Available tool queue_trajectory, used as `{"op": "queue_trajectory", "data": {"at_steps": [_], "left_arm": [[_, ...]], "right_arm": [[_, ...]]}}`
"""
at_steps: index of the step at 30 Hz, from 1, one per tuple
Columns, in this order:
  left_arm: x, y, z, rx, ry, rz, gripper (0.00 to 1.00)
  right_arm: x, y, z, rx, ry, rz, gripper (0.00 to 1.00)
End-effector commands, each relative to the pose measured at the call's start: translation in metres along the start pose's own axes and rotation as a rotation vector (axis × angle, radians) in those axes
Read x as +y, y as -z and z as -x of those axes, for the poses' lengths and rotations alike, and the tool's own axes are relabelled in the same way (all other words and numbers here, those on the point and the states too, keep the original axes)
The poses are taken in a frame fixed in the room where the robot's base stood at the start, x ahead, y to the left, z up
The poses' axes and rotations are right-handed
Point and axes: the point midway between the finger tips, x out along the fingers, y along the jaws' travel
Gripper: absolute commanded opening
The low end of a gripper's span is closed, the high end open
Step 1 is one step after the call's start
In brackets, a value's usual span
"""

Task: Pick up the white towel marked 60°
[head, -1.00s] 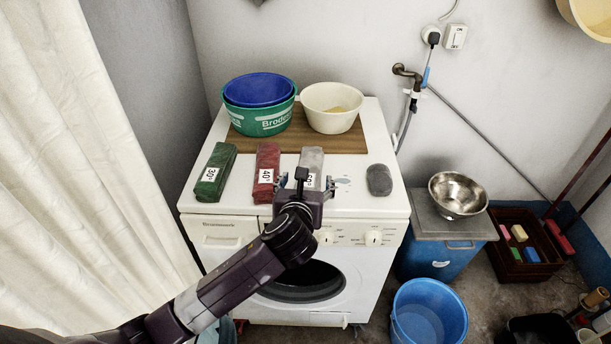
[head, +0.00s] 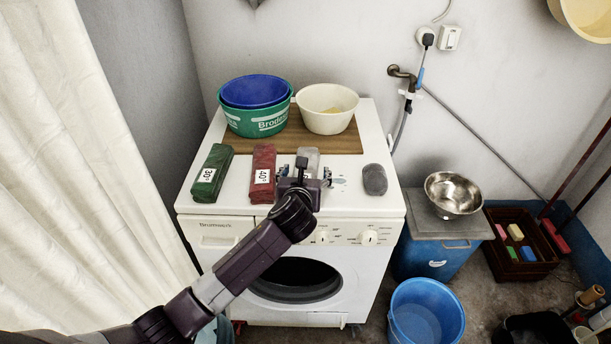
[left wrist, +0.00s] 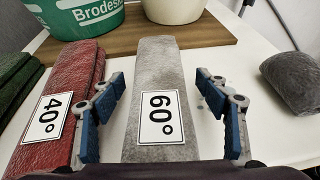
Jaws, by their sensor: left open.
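The white towel marked 60° (left wrist: 158,75) is a light grey-white folded strip on top of the washing machine. In the left wrist view its label faces up and it lies between the two open fingers of my left gripper (left wrist: 163,118), with a gap on both sides. In the head view my left gripper (head: 304,176) is over the towel's near part and hides its label; only the towel's far end (head: 308,154) shows. My right gripper is not in view.
A red towel marked 40° (head: 263,171) lies close on the left, with a green one marked 30° (head: 212,172) beyond. A grey bundle (head: 374,180) lies right. Behind, a wooden board (head: 290,140) carries a green tub (head: 256,122) and a cream bowl (head: 327,110).

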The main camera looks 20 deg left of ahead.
Motion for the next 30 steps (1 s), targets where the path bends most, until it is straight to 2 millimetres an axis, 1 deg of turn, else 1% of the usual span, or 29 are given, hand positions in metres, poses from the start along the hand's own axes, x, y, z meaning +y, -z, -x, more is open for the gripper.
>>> {"op": "queue_trajectory", "data": {"at_steps": [1, 2, 12, 14, 23, 26, 30], "left_arm": [[0.0, 0.0, 0.0, 0.0, 0.0, 0.0, 0.66], [0.0, 0.0, 0.0, 0.0, 0.0, 0.0, 0.63], [0.0, 0.0, 0.0, 0.0, 0.0, 0.0, 0.25], [0.0, 0.0, 0.0, 0.0, 0.0, 0.0, 0.19], [0.0, -0.003, 0.001, -0.002, 0.0, 0.0, 0.19], [0.0, -0.01, 0.004, -0.004, -0.001, 0.0, 0.19], [0.001, -0.029, 0.011, -0.006, 0.0, 0.001, 0.19]], "right_arm": [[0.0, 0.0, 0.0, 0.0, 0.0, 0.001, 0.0], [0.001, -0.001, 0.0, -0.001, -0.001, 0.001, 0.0], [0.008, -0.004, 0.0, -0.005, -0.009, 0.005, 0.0], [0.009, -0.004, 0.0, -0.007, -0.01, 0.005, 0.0], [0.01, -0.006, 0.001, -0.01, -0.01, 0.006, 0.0], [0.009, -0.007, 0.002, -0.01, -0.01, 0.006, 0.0], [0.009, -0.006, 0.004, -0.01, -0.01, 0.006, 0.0]]}}
